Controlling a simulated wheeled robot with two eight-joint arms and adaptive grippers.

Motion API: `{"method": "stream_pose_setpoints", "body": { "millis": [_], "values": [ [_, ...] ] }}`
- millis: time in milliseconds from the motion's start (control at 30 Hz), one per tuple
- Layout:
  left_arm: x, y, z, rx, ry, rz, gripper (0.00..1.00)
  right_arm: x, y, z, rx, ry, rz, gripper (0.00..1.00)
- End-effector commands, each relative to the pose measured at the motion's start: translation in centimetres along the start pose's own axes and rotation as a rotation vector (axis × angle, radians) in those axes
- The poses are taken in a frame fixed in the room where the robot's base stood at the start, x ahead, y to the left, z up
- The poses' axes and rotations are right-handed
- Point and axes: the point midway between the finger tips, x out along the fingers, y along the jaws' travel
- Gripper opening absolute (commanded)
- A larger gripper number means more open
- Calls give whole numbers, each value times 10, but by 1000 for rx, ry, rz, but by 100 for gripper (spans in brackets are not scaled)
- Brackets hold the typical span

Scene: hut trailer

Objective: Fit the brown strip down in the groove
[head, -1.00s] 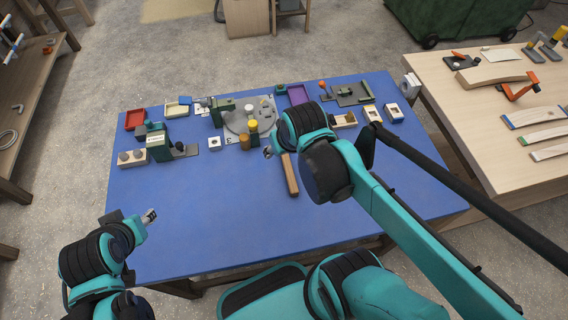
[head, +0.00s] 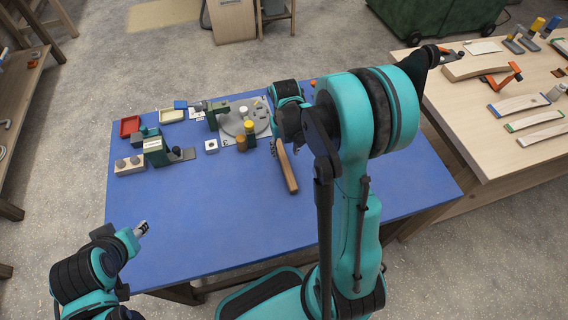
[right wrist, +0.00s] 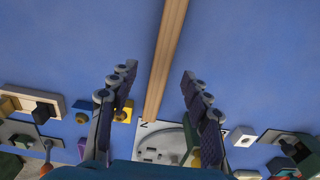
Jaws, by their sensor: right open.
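The brown strip (head: 288,172) lies on the blue table, a long narrow wooden bar with its far end partly hidden by my right gripper (head: 284,149). In the right wrist view, the strip (right wrist: 167,50) runs between the open fingers of the right gripper (right wrist: 160,72), with a gap on each side. Its end is close to the grey round plate (right wrist: 165,145). That plate (head: 232,124) also shows in the head view. I cannot make out which part is the groove. My left gripper (head: 142,228) is over the table's front left, away from the strip; its jaws are too small to read.
A green and grey device (head: 158,151), a two-holed wooden block (head: 130,165), a red tray (head: 130,126) and a cream tray (head: 172,115) stand at the back left. Yellow and brown cylinders (head: 249,128) stand near the strip. The table's front middle (head: 215,220) is clear.

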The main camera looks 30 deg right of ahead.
Motion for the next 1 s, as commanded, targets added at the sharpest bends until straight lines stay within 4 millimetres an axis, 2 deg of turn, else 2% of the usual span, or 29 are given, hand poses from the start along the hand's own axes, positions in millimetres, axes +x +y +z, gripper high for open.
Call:
{"method": "stream_pose_setpoints", "body": {
  "millis": [300, 567, 733, 767, 1000],
  "values": [
    [18, 0, 13, 0, 0, 0, 40, 46, -3, -2, 0, 1, 0, 48],
    [18, 0, 13, 0, 0, 0, 40, 48, -3, -2, 0, 1, 0, 48],
    [18, 0, 13, 0, 0, 0, 40, 48, -3, -2, 0, 1, 0, 3],
    [18, 0, 13, 0, 0, 0, 40, 48, -3, -2, 0, 1, 0, 0],
    [18, 0, 13, 0, 0, 0, 40, 48, -3, -2, 0, 1, 0, 0]
  ]
}}
